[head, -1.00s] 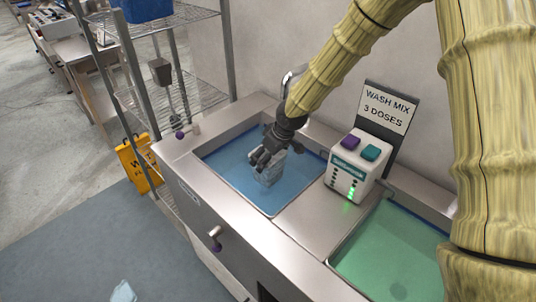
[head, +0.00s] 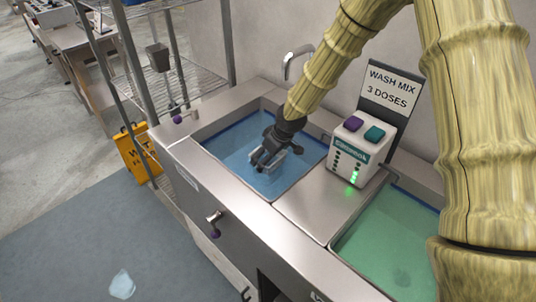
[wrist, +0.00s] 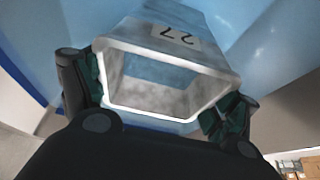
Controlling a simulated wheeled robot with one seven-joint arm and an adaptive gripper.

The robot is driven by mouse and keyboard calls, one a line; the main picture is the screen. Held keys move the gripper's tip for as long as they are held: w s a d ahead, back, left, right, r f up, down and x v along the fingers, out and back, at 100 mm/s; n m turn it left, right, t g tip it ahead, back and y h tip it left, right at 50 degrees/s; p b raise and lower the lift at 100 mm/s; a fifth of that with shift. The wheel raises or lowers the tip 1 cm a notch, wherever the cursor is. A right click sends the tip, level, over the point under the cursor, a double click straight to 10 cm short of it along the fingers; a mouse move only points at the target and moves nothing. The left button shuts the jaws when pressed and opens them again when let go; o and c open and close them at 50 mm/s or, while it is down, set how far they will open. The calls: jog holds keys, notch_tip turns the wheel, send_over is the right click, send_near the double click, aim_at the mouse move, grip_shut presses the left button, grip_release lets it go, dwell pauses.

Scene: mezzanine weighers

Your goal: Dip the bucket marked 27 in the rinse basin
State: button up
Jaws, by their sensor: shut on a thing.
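In the head view, only a pale rim of the bucket (head: 256,166) shows around the fingers, low at the blue surface. How deep it sits is hard to tell. No label naming the basin is readable.
A right basin (head: 395,250) holds green liquid. Between them stands a white dispenser (head: 352,160) with purple and teal buttons and lit green lights, before a sign (head: 390,87) reading WASH MIX 3 DOSES.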

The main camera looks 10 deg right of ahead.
aim_at(268, 164)
jog(key=shift+f+b, duration=0.9)
jog(key=shift+f, duration=1.2)
dwell(0.8)
notch_tip(268, 164, up, 23)
jog(key=p, duration=1.6)
jog(key=shift+p, duration=0.35)
dwell(0.8)
dwell(1.4)
